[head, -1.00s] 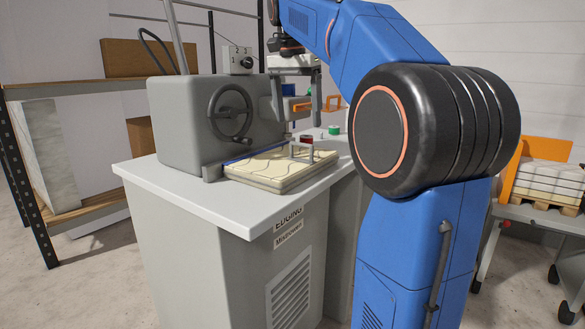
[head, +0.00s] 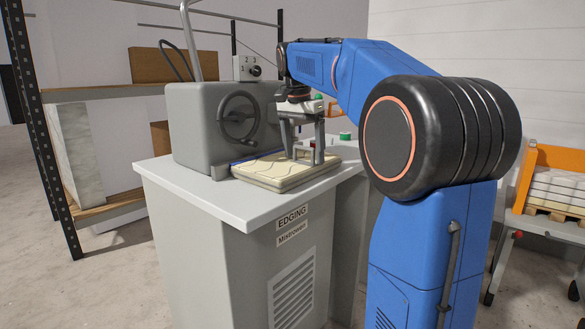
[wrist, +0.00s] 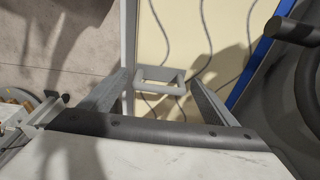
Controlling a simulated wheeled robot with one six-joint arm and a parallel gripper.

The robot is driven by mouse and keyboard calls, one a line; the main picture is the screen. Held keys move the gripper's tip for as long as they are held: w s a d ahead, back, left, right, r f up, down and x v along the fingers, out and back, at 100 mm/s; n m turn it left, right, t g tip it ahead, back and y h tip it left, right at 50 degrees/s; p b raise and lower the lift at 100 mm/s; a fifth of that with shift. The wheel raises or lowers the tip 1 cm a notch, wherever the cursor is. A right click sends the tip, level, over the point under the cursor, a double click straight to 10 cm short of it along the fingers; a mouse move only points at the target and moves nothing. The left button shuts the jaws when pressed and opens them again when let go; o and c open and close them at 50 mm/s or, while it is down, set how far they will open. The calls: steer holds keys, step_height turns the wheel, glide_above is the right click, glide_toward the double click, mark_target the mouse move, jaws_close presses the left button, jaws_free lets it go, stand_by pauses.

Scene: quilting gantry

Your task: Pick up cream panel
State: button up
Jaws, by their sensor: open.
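The cream panel (head: 268,170), a flat quilted slab with wavy stitch lines, lies on the edging machine's worktop. It also fills the upper middle of the wrist view (wrist: 180,30). A small grey handle (wrist: 160,74) stands up from it near one edge. My gripper (head: 304,154) is open, pointing down over the panel's right part. In the wrist view, the two fingers (wrist: 159,86) stand apart on either side of the handle. Whether the fingertips touch the handle or panel cannot be told. The fingers partly hide the handle in the head view.
The grey edging machine (head: 205,125) with its handwheel (head: 238,118) stands close behind and left of the panel. A green button (head: 345,136) is at the worktop's back right. A shelf rack (head: 105,92) is at left, a cart with stacked white slabs (head: 555,185) at right.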

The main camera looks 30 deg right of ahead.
steer(key=c, duration=1.6)
steer(key=shift+r, duration=0.1)
